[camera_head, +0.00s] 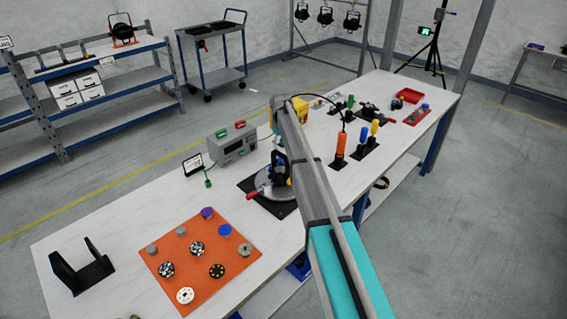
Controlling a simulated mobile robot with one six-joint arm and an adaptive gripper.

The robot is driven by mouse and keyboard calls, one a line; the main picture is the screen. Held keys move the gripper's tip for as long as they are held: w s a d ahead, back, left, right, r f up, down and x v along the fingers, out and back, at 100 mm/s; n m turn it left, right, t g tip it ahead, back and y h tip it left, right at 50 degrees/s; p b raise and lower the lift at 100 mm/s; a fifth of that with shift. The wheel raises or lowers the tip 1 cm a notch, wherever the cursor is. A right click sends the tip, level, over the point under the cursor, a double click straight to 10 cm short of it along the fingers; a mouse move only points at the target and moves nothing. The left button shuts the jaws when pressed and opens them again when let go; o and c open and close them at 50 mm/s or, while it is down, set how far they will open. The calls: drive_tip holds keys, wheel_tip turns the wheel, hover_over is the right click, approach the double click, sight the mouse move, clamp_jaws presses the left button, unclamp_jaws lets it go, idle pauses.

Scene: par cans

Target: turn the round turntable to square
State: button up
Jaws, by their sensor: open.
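The round turntable is a grey disc (263,195) on a dark square base (283,211), on the middle of the long white workbench. A red-tipped part (252,195) sticks out at its left side. My arm comes in from the lower right and crosses over the bench, hiding the turntable's right side. My gripper (277,180) is a dark shape over the disc's far part, and is open. It is small here, and I cannot tell whether it touches anything on the disc. The turntable's marks are too small to read its angle.
A grey instrument box (232,144) stands behind the turntable. An orange mat (180,258) with several round pieces lies at the near left, beside a black bracket (80,265). An orange tool (340,150) and screwdriver-like handles stand right of my arm. Bare bench lies left of the turntable.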

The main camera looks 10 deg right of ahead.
drive_tip(key=shift+f+b, duration=3.6)
drive_tip(key=shift+f, duration=0.3)
drive_tip(key=shift+c, duration=0.2)
